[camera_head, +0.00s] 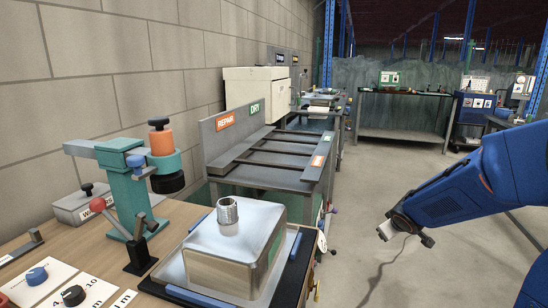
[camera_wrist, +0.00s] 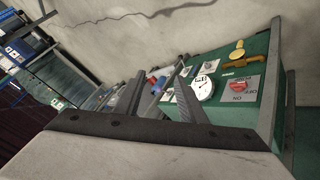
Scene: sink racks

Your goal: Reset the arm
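My blue arm reaches in from the right of the head view. My gripper (camera_head: 406,236) hangs at its end over the bare concrete floor, to the right of the benches. Its two fingers stand apart and hold nothing. In the wrist view, my gripper (camera_wrist: 160,82) shows two dark fingers with an empty gap between them. Beyond them is a green panel (camera_wrist: 262,95) with a dial, a red knob and a yellow valve, seen tilted.
A wooden bench at the left holds a teal press (camera_head: 125,185) and a metal box (camera_head: 236,250) with a threaded neck on a tray. Behind is a rack with REPAIR (camera_head: 226,120) and DRY signs. A far table (camera_head: 400,92) stands at the back. The floor (camera_head: 395,175) between is clear.

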